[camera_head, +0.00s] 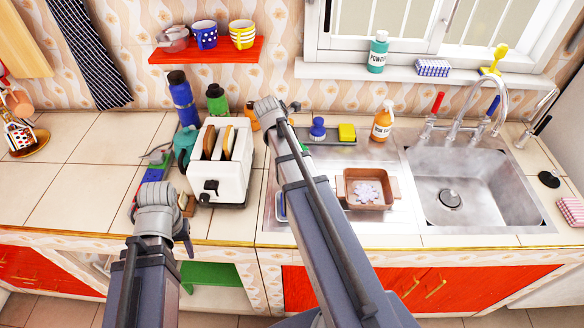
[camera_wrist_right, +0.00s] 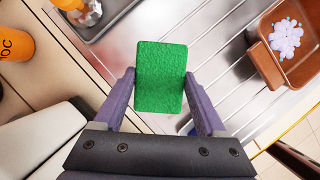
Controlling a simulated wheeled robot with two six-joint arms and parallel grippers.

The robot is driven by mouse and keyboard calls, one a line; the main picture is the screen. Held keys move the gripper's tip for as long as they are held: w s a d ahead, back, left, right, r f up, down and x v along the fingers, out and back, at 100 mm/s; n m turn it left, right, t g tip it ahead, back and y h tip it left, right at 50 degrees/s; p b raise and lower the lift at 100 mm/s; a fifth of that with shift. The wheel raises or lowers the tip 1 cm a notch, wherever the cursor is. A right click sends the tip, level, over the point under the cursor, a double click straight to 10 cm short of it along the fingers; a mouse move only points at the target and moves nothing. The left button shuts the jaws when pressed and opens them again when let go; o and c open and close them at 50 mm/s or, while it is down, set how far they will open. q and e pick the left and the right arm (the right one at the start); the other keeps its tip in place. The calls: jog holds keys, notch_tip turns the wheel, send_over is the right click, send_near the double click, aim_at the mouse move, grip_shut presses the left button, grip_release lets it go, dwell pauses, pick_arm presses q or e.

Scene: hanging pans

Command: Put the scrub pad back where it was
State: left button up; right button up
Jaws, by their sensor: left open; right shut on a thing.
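The green scrub pad (camera_wrist_right: 160,75) is between the fingers of my right gripper (camera_wrist_right: 158,78) in the right wrist view, held above the steel drainboard. A dark tray (camera_head: 345,142) behind the drainboard holds a blue-handled brush (camera_head: 317,130) and a yellow sponge (camera_head: 347,133). A tray edge also shows at the top of the right wrist view. My left gripper (camera_head: 160,205) is open in front of the toaster's left side, near the counter's front edge.
A white toaster (camera_head: 220,180) with bread stands between my grippers. A brown dish (camera_head: 368,172) sits on the drainboard, left of the sink (camera_head: 480,185). Orange (camera_head: 383,122) and blue (camera_head: 183,98) bottles stand at the back. The counter's far left is largely clear.

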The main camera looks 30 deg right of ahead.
pick_arm(q)
notch_tip(320, 180, down, 2)
jog(key=shift+b, duration=0.4)
pick_arm(e)
notch_tip(320, 180, down, 2)
jog(key=shift+f, duration=0.1)
pick_arm(q)
notch_tip(320, 180, down, 4)
jog(key=b, duration=0.3)
jog(key=shift+r+b, duration=0.15)
jog(key=shift+b, duration=0.2)
pick_arm(e)
notch_tip(320, 180, down, 4)
jog(key=shift+r, duration=0.2)
jog(key=shift+f, duration=0.15)
jog(key=o, duration=1.1)
jog(key=shift+o, duration=0.2)
